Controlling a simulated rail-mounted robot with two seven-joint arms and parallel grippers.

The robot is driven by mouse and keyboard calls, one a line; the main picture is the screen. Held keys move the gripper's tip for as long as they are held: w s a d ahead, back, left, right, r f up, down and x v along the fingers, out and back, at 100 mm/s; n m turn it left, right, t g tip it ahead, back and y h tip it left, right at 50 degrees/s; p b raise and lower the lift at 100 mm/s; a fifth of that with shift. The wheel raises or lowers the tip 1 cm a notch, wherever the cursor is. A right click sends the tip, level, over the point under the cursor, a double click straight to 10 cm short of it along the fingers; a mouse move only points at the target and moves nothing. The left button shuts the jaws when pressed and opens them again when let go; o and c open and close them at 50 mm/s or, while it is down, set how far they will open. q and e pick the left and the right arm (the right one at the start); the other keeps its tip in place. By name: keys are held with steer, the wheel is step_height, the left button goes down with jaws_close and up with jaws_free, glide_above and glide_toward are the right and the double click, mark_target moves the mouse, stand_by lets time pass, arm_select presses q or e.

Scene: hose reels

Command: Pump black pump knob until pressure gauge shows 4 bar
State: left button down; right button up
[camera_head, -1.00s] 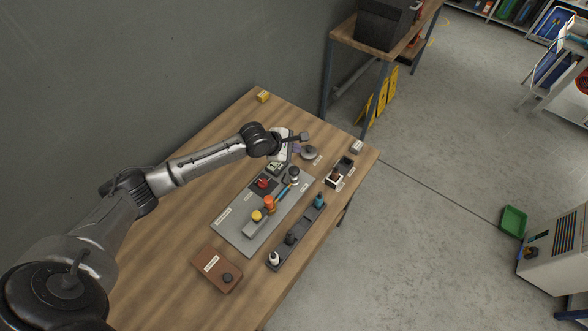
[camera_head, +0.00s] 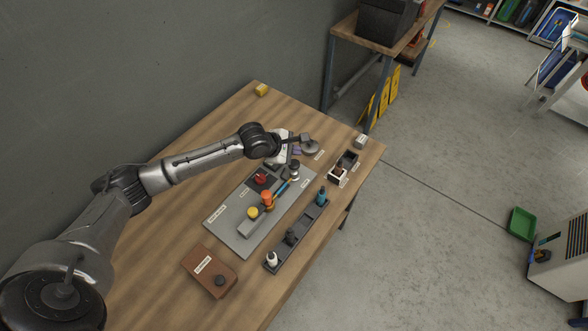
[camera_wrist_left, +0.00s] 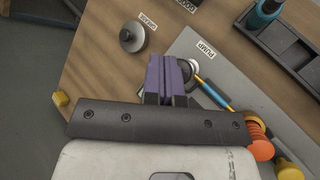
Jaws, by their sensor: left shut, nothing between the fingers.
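My left gripper (camera_head: 297,151) is above the far end of the grey panel (camera_head: 238,234). Its purple fingers are shut and empty, as the left wrist view (camera_wrist_left: 167,78) also shows. Beside and below them stands a short silver cylinder with a dark top (camera_head: 294,171), near a label reading PUMP (camera_wrist_left: 206,53). In the wrist view its pale round part (camera_wrist_left: 190,69) is partly hidden behind the fingers; I cannot tell whether they touch. I cannot make out a black pump knob for certain. No gauge reading is legible. My right gripper is out of view.
The panel carries a red knob (camera_head: 261,178), an orange knob (camera_head: 266,197) and a yellow knob (camera_head: 253,213). A dark tray (camera_head: 277,252) with small bottles lies alongside. A grey disc (camera_head: 311,147) stands beyond the gripper. A brown box (camera_head: 206,274) sits nearer; bare wood lies around it.

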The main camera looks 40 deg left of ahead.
mark_target(294, 164)
arm_select(q)
steer(key=shift+f, duration=1.55)
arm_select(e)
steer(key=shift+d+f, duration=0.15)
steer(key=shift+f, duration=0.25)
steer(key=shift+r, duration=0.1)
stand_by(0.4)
arm_select(q)
steer(key=shift+f+p, duration=0.3)
steer(key=shift+p, duration=0.3)
steer(key=shift+f, duration=0.1)
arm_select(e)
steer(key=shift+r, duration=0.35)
